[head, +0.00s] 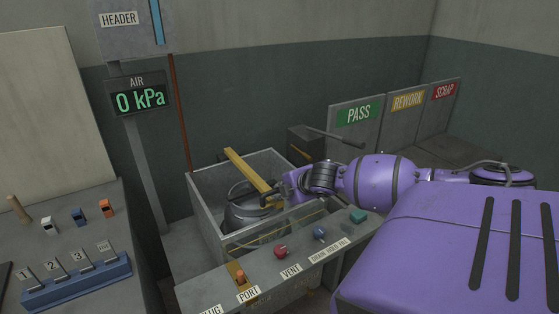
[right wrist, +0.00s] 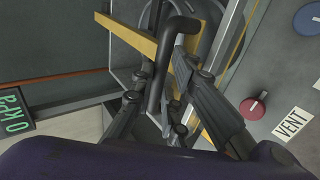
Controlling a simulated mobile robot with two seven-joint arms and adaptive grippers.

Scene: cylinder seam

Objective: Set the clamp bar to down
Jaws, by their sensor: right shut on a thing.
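The clamp bar (head: 246,168) is a yellow bar running slantwise over the clear-walled tank (head: 205,207), above a round grey metal vessel (head: 240,210). I cannot tell whether it is fully down. In the right wrist view the yellow bar (right wrist: 125,34) has a black bent handle (right wrist: 157,85). My right gripper (head: 287,190) is at the bar's near right end. Its fingers (right wrist: 168,75) are shut on the black handle. Its fingertips are partly hidden in the head view. My left gripper is out of view.
A front panel carries the PORT, VENT (head: 281,251) and other knobs. The AIR display (head: 139,99) reads 0 kPa. A blue rack (head: 77,281) of numbered switches stands at left. PASS (head: 358,114), REWORK and SCRAP panels stand at back right. A dark box with a lever (head: 335,136) is behind the tank.

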